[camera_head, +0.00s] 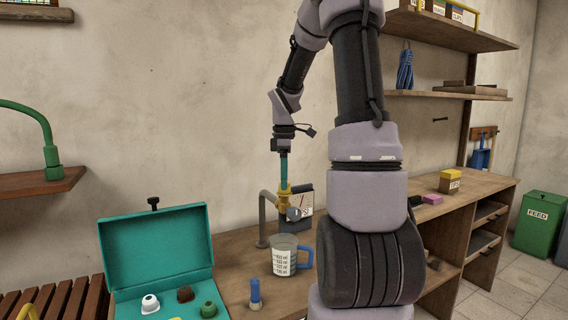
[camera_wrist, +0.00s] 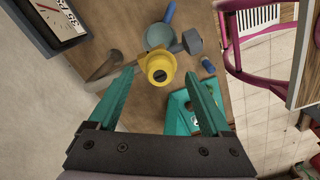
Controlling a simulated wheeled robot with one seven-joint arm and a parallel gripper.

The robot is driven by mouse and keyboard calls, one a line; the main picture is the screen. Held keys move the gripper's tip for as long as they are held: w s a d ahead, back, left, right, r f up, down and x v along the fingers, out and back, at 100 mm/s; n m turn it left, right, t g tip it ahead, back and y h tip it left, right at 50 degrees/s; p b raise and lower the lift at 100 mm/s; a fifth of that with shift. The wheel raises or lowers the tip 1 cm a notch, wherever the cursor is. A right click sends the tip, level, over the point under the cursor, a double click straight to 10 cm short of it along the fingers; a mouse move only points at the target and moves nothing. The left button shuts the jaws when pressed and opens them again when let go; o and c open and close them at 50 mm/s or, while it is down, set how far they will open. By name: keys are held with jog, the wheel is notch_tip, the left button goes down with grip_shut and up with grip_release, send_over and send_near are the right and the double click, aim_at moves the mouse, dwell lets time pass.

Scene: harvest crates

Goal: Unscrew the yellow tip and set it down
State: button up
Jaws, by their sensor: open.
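The yellow tip (camera_head: 284,194) is on a bent grey pipe (camera_head: 262,220) above the workbench. My gripper (camera_head: 284,180) points down at the tip from above. In the wrist view my gripper (camera_wrist: 162,76) is open, with its green fingers apart on either side of the tip. A gap shows between each finger and the tip. I cannot tell how far above it the fingertips are.
A measuring cup (camera_head: 284,261) with a blue handle stands below the pipe. A dial box (camera_head: 304,205) is behind it. A blue peg (camera_head: 255,296) stands in front. An open teal case (camera_head: 157,248) holds white, brown and green tips at the left.

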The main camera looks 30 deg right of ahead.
jog(key=shift+f, duration=1)
grip_shut()
jog(key=shift+n, duration=0.8)
jog(key=shift+n, duration=0.9)
